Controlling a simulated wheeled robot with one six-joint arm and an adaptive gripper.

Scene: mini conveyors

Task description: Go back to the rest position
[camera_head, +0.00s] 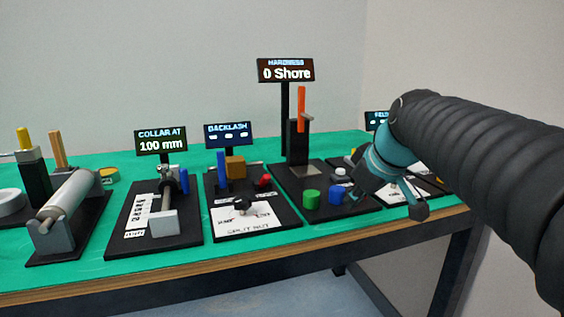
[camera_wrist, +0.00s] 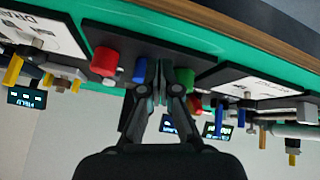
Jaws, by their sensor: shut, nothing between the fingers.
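My gripper (camera_wrist: 158,72) is shut and empty in the wrist view, its two dark fingers together. In the head view my arm reaches in from the right, and the gripper end hangs over the front right part of the table, partly hidden by my own wrist. The wrist view is upside down. It shows a red cylinder (camera_wrist: 104,60), a blue cylinder (camera_wrist: 140,69) and a green cylinder (camera_wrist: 184,77) around the fingers. The green cylinder (camera_head: 311,199) and blue cylinder (camera_head: 336,195) also stand on the hardness station in the head view.
The hardness display (camera_head: 286,70) reads 0 Shore above a post with an orange lever (camera_head: 301,108). The backlash station (camera_head: 252,216), collar station (camera_head: 163,222) and a roller stand (camera_head: 68,202) extend left on the green tabletop (camera_head: 95,268).

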